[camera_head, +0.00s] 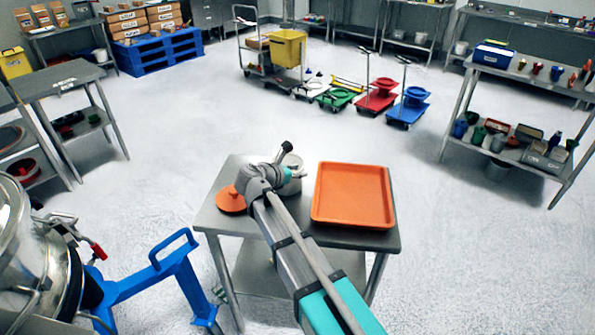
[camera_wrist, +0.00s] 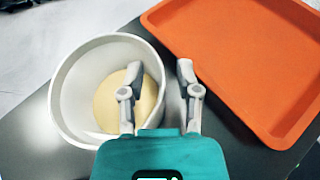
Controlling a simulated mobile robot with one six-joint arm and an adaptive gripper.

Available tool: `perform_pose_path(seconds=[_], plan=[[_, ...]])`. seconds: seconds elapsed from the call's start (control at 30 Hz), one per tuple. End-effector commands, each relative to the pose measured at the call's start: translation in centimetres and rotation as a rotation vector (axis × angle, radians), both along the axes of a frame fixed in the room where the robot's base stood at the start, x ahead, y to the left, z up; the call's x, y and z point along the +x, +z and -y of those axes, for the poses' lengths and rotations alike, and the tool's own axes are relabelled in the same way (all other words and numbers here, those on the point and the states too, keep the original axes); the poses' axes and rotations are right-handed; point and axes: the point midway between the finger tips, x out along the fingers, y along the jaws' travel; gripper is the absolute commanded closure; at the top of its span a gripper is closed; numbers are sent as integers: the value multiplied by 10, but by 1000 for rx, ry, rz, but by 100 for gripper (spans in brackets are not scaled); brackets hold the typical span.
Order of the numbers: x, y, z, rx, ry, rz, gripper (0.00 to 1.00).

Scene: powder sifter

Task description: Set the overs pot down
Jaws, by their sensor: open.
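The overs pot (camera_wrist: 72,92) is a pale, open, round pot with a patch of tan powder (camera_wrist: 112,100) at its bottom. It appears upright on the small steel table, left of the orange tray in the wrist view. My gripper (camera_wrist: 158,82) is open at the pot's right side. One finger appears over the inside of the pot and the other outside, with the rim between them. I cannot tell whether either finger touches the wall. In the head view the pot (camera_head: 293,178) is partly hidden behind my wrist.
The orange tray (camera_head: 352,195) covers the right of the steel table (camera_head: 214,218). An orange round piece (camera_head: 231,199) lies at its left. A blue frame (camera_head: 150,275) and a steel machine (camera_head: 25,240) stand lower left. Open floor lies beyond the table.

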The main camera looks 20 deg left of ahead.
Motion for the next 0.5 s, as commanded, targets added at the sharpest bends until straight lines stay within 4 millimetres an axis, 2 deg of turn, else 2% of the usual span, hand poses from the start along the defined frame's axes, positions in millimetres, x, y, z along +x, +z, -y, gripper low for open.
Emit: perform_pose_path(seconds=[0.37, 0.5], plan=[[-1, 4, 0, 0, 0, 0, 57], [-12, 9, -6, 0, 1, 0, 57]])
